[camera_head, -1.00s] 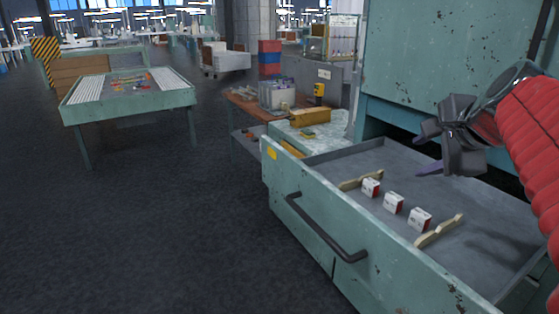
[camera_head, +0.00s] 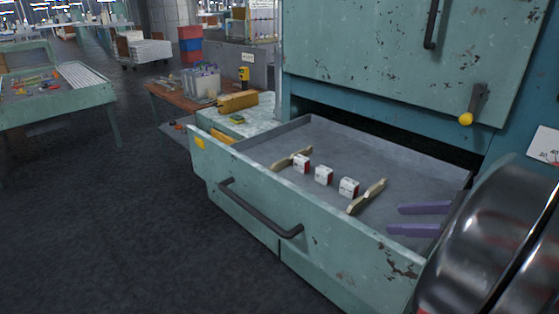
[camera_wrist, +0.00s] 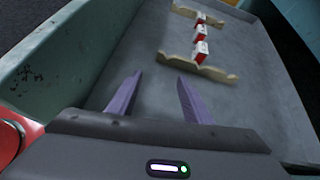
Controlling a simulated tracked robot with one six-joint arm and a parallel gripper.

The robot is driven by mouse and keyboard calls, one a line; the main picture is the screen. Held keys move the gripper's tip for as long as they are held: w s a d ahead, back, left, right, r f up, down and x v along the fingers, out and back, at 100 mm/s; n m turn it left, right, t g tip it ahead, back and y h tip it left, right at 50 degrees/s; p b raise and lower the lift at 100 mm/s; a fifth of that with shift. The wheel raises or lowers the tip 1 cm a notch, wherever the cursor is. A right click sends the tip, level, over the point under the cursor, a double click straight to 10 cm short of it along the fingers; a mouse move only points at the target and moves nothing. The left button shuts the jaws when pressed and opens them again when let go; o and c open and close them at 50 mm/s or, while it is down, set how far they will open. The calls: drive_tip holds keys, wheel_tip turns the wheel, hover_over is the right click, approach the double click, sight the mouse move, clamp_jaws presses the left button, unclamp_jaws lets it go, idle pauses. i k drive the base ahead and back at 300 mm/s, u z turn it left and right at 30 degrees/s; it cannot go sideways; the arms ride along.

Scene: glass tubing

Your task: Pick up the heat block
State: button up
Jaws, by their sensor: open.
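Nothing in view is plainly marked as the heat block. Three small white-and-red blocks stand in a row in the open drawer: a left one (camera_head: 301,163), a middle one (camera_head: 323,175) and a right one (camera_head: 348,186). The nearest one also shows in the wrist view (camera_wrist: 201,51). A pale notched holder (camera_head: 367,197) lies at the right end of the row, and another (camera_head: 279,164) at the left end. My gripper (camera_head: 396,219), with purple fingers, is open and empty over the drawer's right part. In the wrist view its fingertips (camera_wrist: 159,76) stop short of the near holder.
The green drawer (camera_head: 250,225) has raised walls and a dark front handle (camera_head: 262,212). The cabinet (camera_head: 385,65) rises behind it. Grey drawer floor around the row is bare.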

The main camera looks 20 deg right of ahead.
sight(302, 163)
drive_tip(key=z, duration=0.05)
drive_tip(key=i, duration=1)
drive_tip(key=u, duration=0.05)
